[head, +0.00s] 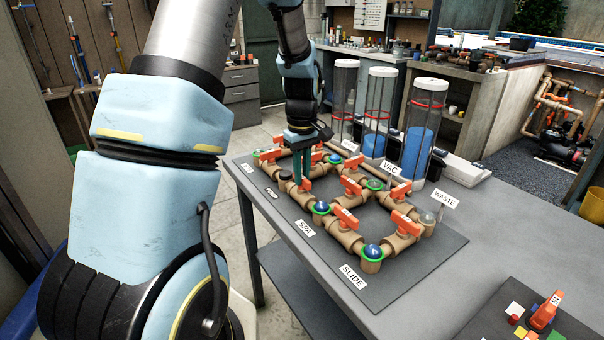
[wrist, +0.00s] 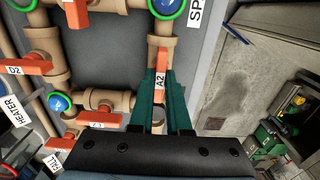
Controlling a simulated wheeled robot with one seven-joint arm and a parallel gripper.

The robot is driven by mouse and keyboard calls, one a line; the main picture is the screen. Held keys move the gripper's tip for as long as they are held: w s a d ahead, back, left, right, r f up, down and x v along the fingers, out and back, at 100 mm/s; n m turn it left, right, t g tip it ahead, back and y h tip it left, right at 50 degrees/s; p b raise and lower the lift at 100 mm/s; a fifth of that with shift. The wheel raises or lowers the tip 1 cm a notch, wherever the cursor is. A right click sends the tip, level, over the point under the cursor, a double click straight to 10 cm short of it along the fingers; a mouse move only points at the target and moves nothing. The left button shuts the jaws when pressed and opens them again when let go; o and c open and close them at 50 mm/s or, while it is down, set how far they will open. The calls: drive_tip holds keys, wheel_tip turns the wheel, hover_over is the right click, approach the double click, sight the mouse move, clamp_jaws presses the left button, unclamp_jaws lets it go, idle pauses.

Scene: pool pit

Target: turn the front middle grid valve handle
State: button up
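The front middle valve handle (wrist: 162,57) is orange, carries an A2 label and lies roughly in line with its tan pipe in the wrist view. In the head view this handle (head: 305,185) shows just below my fingertips. My gripper (head: 302,165) points down over the front row of the pipe grid. In the wrist view the green fingers of my gripper (wrist: 161,76) stand on either side of the handle, with the A2 label between them. The fingers hide the handle's edges, so I cannot tell whether they press on it.
Other orange handles sit close by, such as D2 (wrist: 28,67), C2 (wrist: 97,119) and one nearer the SLIDE sign (head: 347,217). Clear cylinders (head: 418,130) stand behind the grid. The bench's near right surface (head: 430,290) is clear, left of a small coloured board (head: 500,320).

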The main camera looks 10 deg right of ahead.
clamp_jaws()
drive_tip(key=shift+m, duration=0.4)
drive_tip(key=m, duration=1.3)
drive_tip(key=shift+p, duration=0.35)
drive_tip(key=shift+m+p, duration=0.5)
drive_tip(key=shift+m, duration=1.7)
